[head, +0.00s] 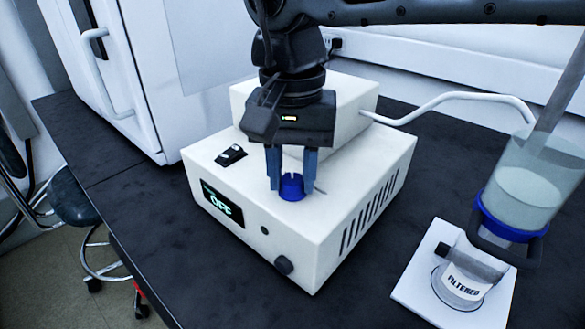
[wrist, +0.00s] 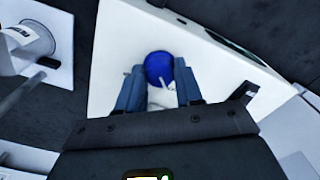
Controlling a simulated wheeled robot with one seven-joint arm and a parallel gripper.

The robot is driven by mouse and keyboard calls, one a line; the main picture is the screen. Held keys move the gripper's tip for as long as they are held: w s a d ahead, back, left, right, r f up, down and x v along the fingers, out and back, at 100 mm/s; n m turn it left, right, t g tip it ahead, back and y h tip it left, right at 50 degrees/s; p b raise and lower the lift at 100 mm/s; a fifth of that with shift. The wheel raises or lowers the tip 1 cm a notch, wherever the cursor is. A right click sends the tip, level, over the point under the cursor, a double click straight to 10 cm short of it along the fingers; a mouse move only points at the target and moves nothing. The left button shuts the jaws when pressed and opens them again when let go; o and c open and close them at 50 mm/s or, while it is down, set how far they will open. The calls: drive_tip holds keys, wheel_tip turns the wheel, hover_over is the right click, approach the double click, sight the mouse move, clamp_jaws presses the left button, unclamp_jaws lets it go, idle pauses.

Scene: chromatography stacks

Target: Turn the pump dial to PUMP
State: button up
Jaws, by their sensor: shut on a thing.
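The pump (head: 330,215) is a white box with a raised back block on the dark bench. Its front display (head: 221,204) reads OFF in green. The blue dial (head: 291,187) is on the pump's top face, with a light pointer mark on it. My gripper (head: 291,172) points down from above with its blue fingers on either side of the dial, shut on it. In the wrist view the dial (wrist: 158,68) sits between the two fingertips. The fingers and body hide part of the dial's surroundings, and I cannot read any label around it.
A black rocker switch (head: 230,155) is on the pump's top left. A white hose (head: 450,102) runs from the pump toward the right. A filter funnel (head: 525,185) stands above a FILTERED flask (head: 462,280) on a white plate (head: 415,290). A white cabinet (head: 130,75) stands at left.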

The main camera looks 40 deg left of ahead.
drive_tip(key=shift+m, duration=0.4)
drive_tip(key=m, duration=0.3)
drive_tip(key=shift+m+p, duration=0.3)
drive_tip(key=shift+p, duration=0.1)
drive_tip(key=m, duration=0.4)
drive_tip(key=shift+m, duration=0.3)
drive_tip(key=m, duration=0.4)
drive_tip(key=shift+m, duration=0.3)
drive_tip(key=shift+w+m, duration=0.1)
drive_tip(key=shift+m, duration=2.1)
drive_tip(key=o, duration=1)
drive_tip(key=shift+o, duration=0.2)
